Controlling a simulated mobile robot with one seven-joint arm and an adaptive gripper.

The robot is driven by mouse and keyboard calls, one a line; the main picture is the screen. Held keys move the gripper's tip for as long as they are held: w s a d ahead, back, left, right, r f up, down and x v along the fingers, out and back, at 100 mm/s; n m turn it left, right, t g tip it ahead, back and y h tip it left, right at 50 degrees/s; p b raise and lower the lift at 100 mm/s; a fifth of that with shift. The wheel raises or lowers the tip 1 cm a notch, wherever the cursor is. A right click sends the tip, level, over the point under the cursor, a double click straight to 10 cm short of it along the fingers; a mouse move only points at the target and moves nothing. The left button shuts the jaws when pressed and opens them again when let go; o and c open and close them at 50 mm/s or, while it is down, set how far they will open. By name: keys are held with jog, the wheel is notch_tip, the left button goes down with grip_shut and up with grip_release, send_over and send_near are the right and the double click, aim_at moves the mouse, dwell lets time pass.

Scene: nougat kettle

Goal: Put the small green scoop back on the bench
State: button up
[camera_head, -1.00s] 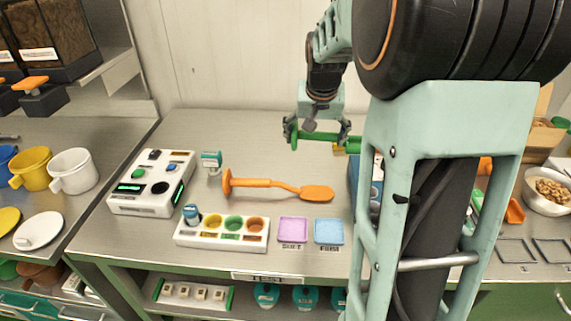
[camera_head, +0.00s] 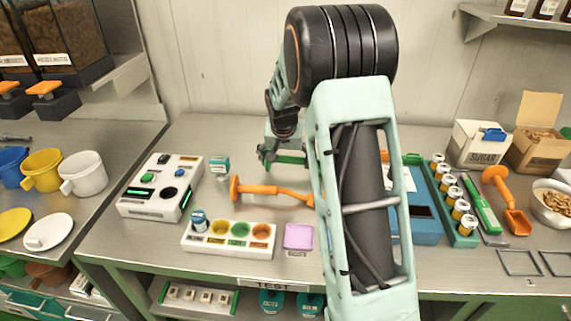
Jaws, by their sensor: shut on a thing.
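My gripper (camera_head: 284,154) hangs above the back middle of the steel bench (camera_head: 225,130). It is shut on a green piece, which appears to be the small green scoop (camera_head: 292,160), held crosswise. The right end of the scoop and the right side of the gripper are hidden behind my own arm. The scoop seems to be above the bench top, behind the orange spatula (camera_head: 262,190); its exact height cannot be told.
A white button box (camera_head: 160,185), a tray of coloured cups (camera_head: 229,238) and a pink square (camera_head: 298,237) lie on the bench. Right of my arm are a blue device (camera_head: 425,225), a row of jars (camera_head: 455,200) and an orange scoop (camera_head: 508,205). Bench behind the spatula is bare.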

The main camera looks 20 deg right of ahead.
jog(key=shift+f, duration=0.5)
jog(key=shift+f, duration=0.2)
jog(key=o, duration=1.2)
jog(key=shift+s+r, duration=0.1)
jog(key=shift+r, duration=0.5)
jog(key=v, duration=1.1)
jog(key=shift+s, duration=0.1)
